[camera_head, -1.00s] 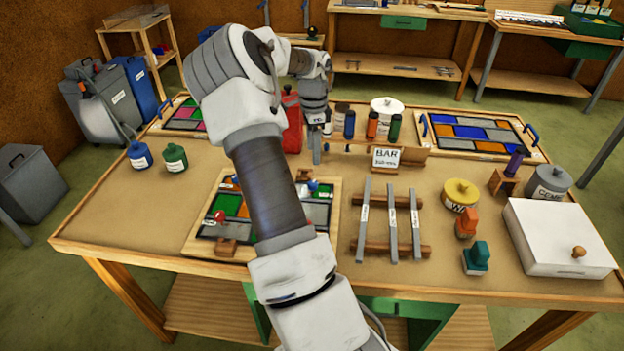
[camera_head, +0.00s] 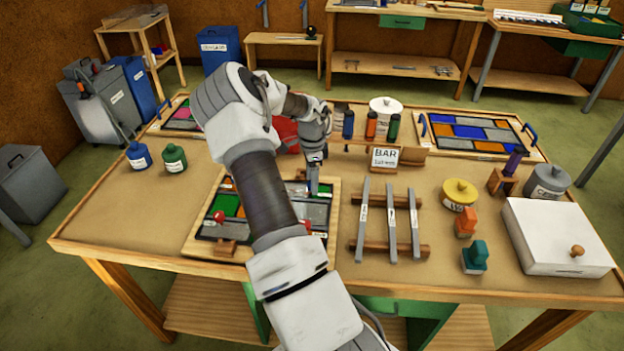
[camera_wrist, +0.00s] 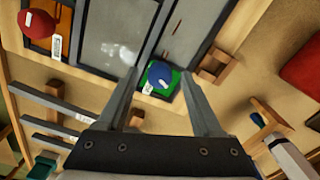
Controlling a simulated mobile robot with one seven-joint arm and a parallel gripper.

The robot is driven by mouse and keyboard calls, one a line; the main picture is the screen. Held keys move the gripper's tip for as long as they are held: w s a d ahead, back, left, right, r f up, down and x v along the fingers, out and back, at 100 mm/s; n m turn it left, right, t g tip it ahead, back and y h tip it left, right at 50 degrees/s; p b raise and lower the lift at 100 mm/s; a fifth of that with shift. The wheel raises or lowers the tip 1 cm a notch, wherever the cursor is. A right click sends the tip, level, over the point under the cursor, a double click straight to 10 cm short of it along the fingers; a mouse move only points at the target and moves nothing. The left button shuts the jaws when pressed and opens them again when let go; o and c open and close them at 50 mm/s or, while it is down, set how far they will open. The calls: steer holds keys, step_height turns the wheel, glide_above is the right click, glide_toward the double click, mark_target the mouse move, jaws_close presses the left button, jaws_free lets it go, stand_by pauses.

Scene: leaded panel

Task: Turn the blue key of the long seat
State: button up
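The blue key (camera_wrist: 160,75) is a rounded blue knob on a green square at the end of a long grey seat (camera_wrist: 190,22) in the wrist view. My gripper (camera_wrist: 159,84) is open, with one finger on each side of the blue key and a gap to each. In the head view my gripper (camera_head: 313,190) points down over the right part of the panel board (camera_head: 190,245), and the blue key is hidden behind it.
A rack with several grey bars (camera_head: 391,235) lies right of the board. A red object (camera_head: 286,134) is behind my arm. The left of the table is mostly clear.

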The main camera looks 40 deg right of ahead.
jaws_close()
steer(key=shift+n+b, duration=0.35)
steer(key=shift+n, duration=0.05)
steer(key=n+b, duration=0.2)
steer(key=n, duration=0.2)
steer(key=shift+f+n+b, duration=0.1)
steer(key=shift+n+b, duration=0.3)
steer(key=n+b, duration=0.2)
steer(key=n, duration=0.3)
steer(key=shift+n, duration=0.3)
steer(key=n+b, duration=0.1)
steer(key=n, duration=0.4)
steer(key=shift+b, duration=0.4)
steer(key=n, duration=0.5)
steer(key=shift+n+b, duration=0.3)
steer(key=shift+n, duration=0.1)
